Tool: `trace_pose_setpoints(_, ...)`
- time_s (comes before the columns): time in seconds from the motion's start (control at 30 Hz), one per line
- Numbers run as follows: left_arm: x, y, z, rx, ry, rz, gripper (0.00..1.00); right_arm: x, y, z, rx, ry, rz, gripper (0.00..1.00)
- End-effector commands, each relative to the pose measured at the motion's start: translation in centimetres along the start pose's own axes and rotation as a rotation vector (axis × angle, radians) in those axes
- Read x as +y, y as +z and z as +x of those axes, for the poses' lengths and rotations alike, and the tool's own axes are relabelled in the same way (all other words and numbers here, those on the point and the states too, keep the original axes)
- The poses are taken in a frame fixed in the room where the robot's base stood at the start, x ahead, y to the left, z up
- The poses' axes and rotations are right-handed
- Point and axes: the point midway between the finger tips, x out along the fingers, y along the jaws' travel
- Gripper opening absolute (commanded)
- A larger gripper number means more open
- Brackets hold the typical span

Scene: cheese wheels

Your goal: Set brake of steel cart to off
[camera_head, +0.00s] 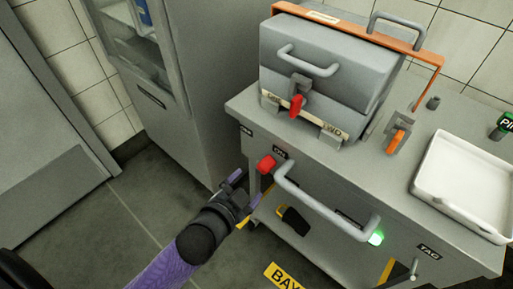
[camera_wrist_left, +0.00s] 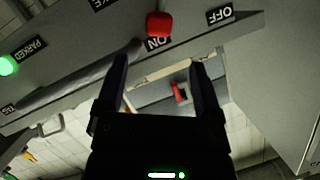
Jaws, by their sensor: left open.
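The steel cart (camera_head: 350,185) stands at the right in the head view. Its red brake knob (camera_head: 266,164) is on the front face, close to the ON label (camera_head: 281,152). The OFF label (camera_head: 246,130) is further left, near the cart's corner. In the left wrist view the knob (camera_wrist_left: 158,24) sits next to the upside-down ON label (camera_wrist_left: 157,43), with OFF (camera_wrist_left: 219,15) to the right. My left gripper (camera_head: 246,189) is open and empty, just below and left of the knob, apart from it. My right gripper is not in view.
A grey press box (camera_head: 315,65) with a red lever (camera_head: 296,106) stands on the cart, beside a white tray (camera_head: 465,185). A bar handle (camera_head: 325,208) runs right of the knob towards a green light (camera_head: 376,237). A grey cabinet (camera_head: 190,85) stands left.

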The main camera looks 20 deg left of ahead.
Motion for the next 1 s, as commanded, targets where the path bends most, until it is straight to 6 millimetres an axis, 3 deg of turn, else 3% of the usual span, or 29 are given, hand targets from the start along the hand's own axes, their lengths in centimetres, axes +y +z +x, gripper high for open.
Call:
trace_pose_setpoints(0.07,0.1,0.1,0.7,0.003,-0.001,0.001,0.85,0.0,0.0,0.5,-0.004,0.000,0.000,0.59)
trace_pose_setpoints(0.3,0.3,0.5,6.1,0.001,0.001,0.000,0.85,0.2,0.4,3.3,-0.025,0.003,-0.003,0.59)
trace_pose_setpoints(0.5,0.2,0.3,9.1,0.001,0.001,0.000,0.85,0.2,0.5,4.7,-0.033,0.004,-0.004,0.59)
trace_pose_setpoints(0.87,0.0,-0.1,9.8,0.001,0.001,0.000,0.85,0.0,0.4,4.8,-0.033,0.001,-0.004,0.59)
trace_pose_setpoints(0.9,0.0,-0.1,9.8,0.001,0.001,0.000,0.83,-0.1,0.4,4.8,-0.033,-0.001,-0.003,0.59)
trace_pose_setpoints(1.0,0.0,-0.1,9.8,0.001,0.001,0.000,0.62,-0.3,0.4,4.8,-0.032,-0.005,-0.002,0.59)
